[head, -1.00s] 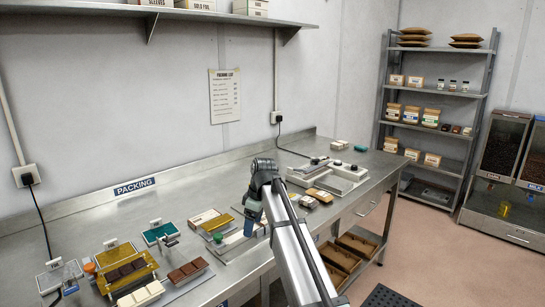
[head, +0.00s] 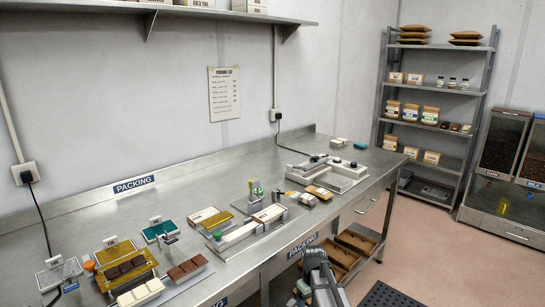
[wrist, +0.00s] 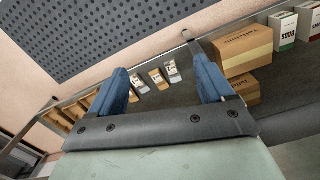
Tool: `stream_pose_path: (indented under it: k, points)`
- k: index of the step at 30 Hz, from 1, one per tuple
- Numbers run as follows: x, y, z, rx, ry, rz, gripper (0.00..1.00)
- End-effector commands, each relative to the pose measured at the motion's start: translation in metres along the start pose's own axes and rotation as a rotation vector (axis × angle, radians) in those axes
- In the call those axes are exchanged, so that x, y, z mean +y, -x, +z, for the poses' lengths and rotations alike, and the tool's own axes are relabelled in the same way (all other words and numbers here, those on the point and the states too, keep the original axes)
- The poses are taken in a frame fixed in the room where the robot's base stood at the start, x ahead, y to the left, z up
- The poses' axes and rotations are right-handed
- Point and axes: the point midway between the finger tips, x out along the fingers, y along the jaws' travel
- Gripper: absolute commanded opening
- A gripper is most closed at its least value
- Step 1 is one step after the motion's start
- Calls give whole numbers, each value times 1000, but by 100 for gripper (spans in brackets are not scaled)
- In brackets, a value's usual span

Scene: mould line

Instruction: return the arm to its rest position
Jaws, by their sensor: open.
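My gripper (wrist: 160,70) is open and empty in the wrist view, with its two blue fingers apart and nothing between them. In the head view part of my arm shows low at the bottom edge, in front of the bench; I cannot make out the fingers there. The steel packing bench (head: 165,200) is clear of my arm on top. Beyond the fingers the wrist view shows a dark surface with several small packets (wrist: 155,78).
Chocolate moulds and bars (head: 125,268) lie at the bench's left. A wrapping fixture (head: 240,233) and a sealer (head: 330,174) stand farther right. The wrist view shows cardboard boxes (wrist: 243,50) and a dark perforated mat (wrist: 110,35).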

Motion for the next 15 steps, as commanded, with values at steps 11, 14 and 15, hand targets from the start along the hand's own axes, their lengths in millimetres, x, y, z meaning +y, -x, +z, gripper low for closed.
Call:
stream_pose_path:
  k: [11,14,15]
  points:
    - [-36,-116,84,-124,-119,-62,81]
    - [-47,-141,107,-157,-151,-76,81]
    - [-51,-152,117,-171,-165,-81,81]
